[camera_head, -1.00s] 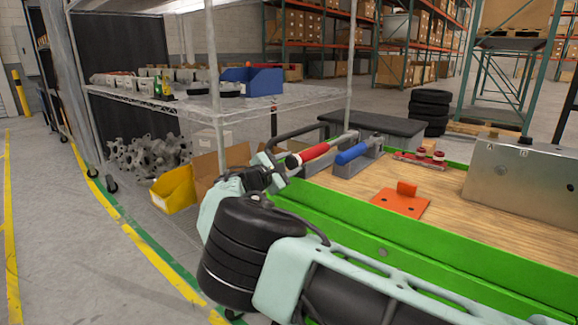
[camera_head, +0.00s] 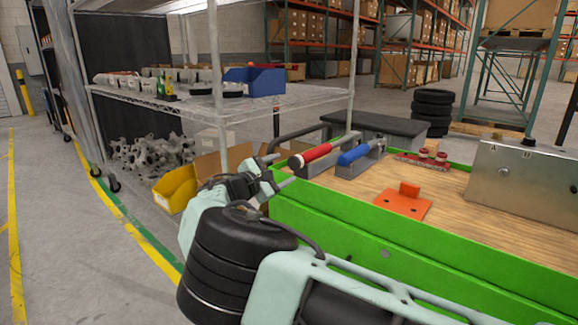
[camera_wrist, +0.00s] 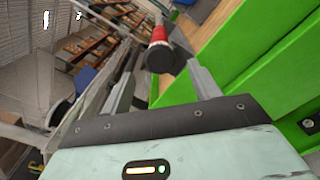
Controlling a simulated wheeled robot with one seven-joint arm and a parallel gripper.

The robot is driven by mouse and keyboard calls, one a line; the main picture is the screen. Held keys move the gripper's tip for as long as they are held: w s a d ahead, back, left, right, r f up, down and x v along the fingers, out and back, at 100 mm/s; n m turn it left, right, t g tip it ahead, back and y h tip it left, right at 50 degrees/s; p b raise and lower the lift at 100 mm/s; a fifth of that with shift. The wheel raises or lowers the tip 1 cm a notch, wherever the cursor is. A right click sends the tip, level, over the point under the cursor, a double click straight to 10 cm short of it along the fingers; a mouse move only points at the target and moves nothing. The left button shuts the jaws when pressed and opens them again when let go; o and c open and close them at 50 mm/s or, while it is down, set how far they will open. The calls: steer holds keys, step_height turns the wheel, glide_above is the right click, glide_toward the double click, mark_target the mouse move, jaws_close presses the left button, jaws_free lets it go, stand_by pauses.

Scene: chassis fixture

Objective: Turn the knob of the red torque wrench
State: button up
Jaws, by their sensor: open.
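The red torque wrench (camera_head: 317,153) lies in a grey holder at the left end of the green-edged workbench, its dark knob end toward my gripper. In the wrist view the red torque wrench (camera_wrist: 158,34) shows its round dark knob (camera_wrist: 161,57) just beyond and between the fingertips. My gripper (camera_head: 276,169) is open at the bench's left edge, its fingers pointing at the knob. In the wrist view my gripper (camera_wrist: 160,80) has both fingers spread, with nothing between them. I cannot tell the exact gap to the knob.
A blue-handled wrench (camera_head: 354,154) lies right beside the red one. An orange bracket (camera_head: 403,203) and a metal box (camera_head: 520,180) stand on the wooden bench top (camera_head: 450,188). A wire shelf with a blue bin (camera_head: 253,80) and a yellow bin (camera_head: 176,187) are at left.

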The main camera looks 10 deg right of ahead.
steer(key=v, duration=1.2)
steer(key=shift+a+p, duration=0.2)
steer(key=shift+p, duration=0.1)
steer(key=shift+s, duration=0.1)
steer(key=s+d+f+m+g+y, duration=0.45)
steer(key=s+d+f+g, duration=0.3)
steer(key=d, duration=0.45)
steer(key=s+a+r+m+g+y, duration=0.15)
steer(key=s+y, duration=0.25)
steer(key=s, duration=0.7)
steer(key=s+r+m+g+y, duration=0.1)
steer(key=s+r+y, duration=0.2)
steer(key=s, duration=0.8)
steer(key=s+a+r+m+g+y, duration=0.15)
steer(key=s+y, duration=0.25)
steer(key=s, duration=0.8)
step_height(320, 180, up, 19)
steer(key=p, duration=1.8)
steer(key=shift+s+d+t+p, duration=0.25)
steer(key=shift+s+t+p, duration=0.1)
steer(key=shift+t, duration=0.1)
